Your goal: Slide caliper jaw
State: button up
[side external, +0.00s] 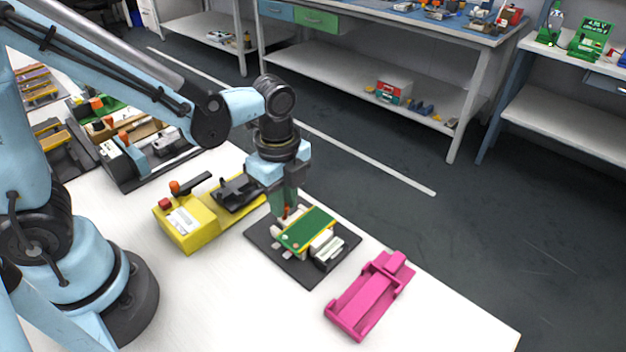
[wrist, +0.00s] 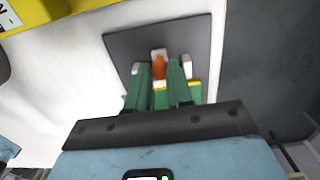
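A dark square plate (side external: 266,253) lies on the white table and bears a low device with a green top (side external: 308,229) and pale metal blocks (side external: 327,249). I cannot make out for sure which part is the caliper jaw. My gripper (side external: 285,208) points down over the left end of this device. In the wrist view, an orange knob (wrist: 158,68) shows between the two green fingers of my gripper (wrist: 160,70). The fingers stand apart with the knob between them; whether they touch it is unclear. The fingers hide part of the device.
A yellow device (side external: 186,228) with a black clamp (side external: 236,191) stands close on the left of the plate. A magenta holder (side external: 366,300) lies at the right. More fixtures (side external: 138,150) stand at the back left. The table front is clear.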

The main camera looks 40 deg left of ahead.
grip_shut()
jog(key=shift+a, duration=1.55)
jog(key=o, duration=0.7)
grip_release()
notch_tip(320, 180, up, 12)
jog(key=shift+r, duration=0.1)
